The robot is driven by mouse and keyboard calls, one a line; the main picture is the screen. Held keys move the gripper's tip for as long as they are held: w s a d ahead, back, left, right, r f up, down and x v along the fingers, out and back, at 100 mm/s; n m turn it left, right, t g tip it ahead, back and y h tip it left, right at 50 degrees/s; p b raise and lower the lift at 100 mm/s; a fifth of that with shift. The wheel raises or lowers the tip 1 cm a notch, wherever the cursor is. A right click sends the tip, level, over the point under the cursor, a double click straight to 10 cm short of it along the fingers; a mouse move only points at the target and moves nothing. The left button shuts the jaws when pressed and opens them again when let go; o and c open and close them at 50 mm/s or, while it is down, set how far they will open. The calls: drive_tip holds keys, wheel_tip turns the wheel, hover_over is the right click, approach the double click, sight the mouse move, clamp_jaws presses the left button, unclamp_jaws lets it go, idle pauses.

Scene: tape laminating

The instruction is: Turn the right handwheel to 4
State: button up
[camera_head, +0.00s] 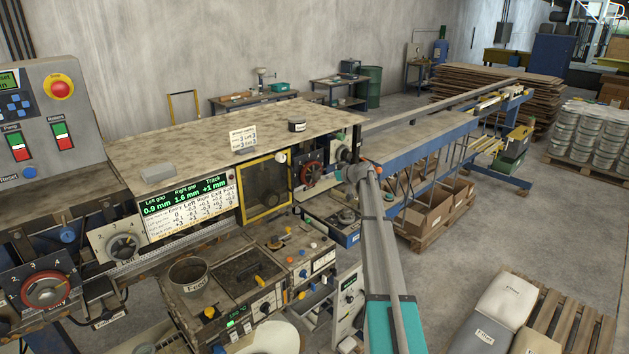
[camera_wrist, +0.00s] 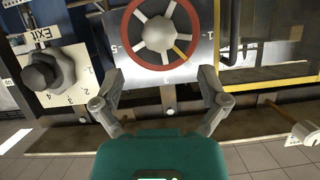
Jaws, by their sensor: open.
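A red-rimmed handwheel (camera_wrist: 160,30) with pale spokes, one of them yellow, sits on a white plate with numbers around it in the wrist view. Its name label is out of sight; a 3 shows below its rim. It seems to be the red wheel (camera_head: 312,175) at the machine's right end in the head view. My gripper (camera_wrist: 160,74) is open, its fingers spread either side of the plate's lower part, with nothing between them. In the head view my gripper (camera_head: 354,168) is just right of that wheel. I cannot tell whether it touches anything.
A dark knob (camera_wrist: 42,72) labelled EXIT is close on the left in the wrist view. The display (camera_head: 187,200) reads left gap 0.9 mm, right gap 1.6 mm, track +1 mm. A yellow-framed window (camera_head: 265,187) is left of the wheel. The Entry wheel (camera_head: 46,290) is far left.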

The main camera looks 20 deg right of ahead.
sight(318, 176)
drive_tip(key=b+x, duration=0.3)
drive_tip(key=x, duration=0.6)
drive_tip(key=shift+s, duration=0.1)
drive_tip(key=shift+c, duration=0.2)
drive_tip(key=c, duration=1.1)
drive_tip(key=shift+a, duration=0.35)
drive_tip(key=shift+d, duration=0.25)
